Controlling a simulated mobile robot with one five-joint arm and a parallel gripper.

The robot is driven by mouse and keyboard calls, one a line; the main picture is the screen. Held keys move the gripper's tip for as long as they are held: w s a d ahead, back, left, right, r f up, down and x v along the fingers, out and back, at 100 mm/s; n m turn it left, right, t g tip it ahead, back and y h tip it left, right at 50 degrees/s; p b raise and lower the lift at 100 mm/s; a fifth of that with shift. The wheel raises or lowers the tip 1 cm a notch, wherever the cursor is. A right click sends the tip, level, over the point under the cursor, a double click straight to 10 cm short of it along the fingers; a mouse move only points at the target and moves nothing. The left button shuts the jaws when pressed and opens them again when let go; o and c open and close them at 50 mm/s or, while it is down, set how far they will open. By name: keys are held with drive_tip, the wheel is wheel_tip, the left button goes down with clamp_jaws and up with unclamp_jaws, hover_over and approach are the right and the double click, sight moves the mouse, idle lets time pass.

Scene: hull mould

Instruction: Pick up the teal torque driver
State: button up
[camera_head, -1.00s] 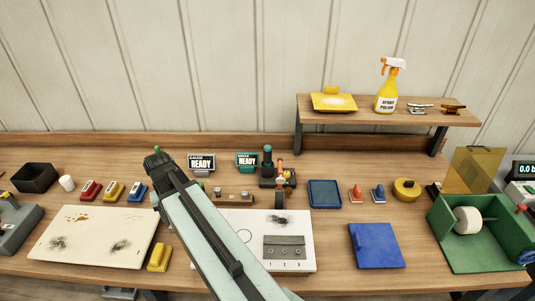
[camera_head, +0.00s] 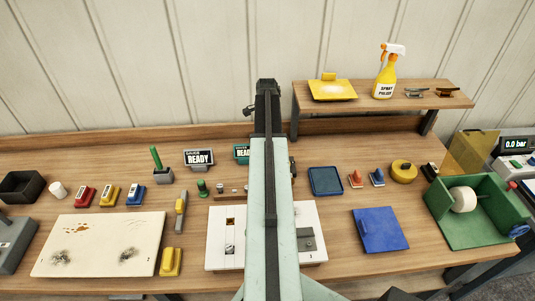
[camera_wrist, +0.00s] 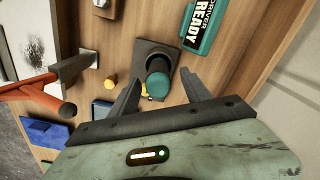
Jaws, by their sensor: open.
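The teal torque driver (camera_wrist: 158,80) stands in a dark square holder (camera_wrist: 147,52) in the wrist view, seen nearly end-on with its teal end towards the camera. My gripper (camera_wrist: 159,77) is open, with one finger on each side of the driver's teal end in the picture. Whether the fingers touch it or are still above it cannot be told. In the head view my arm hides the driver and its holder, and my fingertips do not show. The teal driver sign (camera_wrist: 205,22) is beside the holder, partly hidden by my arm in the head view (camera_head: 241,152).
A red-orange handled tool (camera_wrist: 35,92) lies left of my gripper in the wrist view, close to a grey bracket (camera_wrist: 78,66). The bench also holds a white board (camera_head: 225,255), a blue tray (camera_head: 325,181) and a green box (camera_head: 480,235). A raised shelf (camera_head: 400,97) stands at the back right.

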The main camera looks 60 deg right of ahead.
drive_tip(key=shift+s+f, duration=0.1)
drive_tip(key=shift+f, duration=0.05)
wheel_tip(320, 180, down, 5)
drive_tip(key=b, duration=0.5)
drive_tip(key=shift+s+a+f, duration=0.1)
drive_tip(key=shift+f, duration=0.1)
drive_tip(key=shift+r, duration=0.15)
drive_tip(key=shift+c, duration=0.4)
clamp_jaws()
drive_tip(key=shift+r, duration=0.15)
wheel_tip(320, 180, up, 10)
drive_tip(key=p, duration=1)
drive_tip(key=shift+p, duration=0.3)
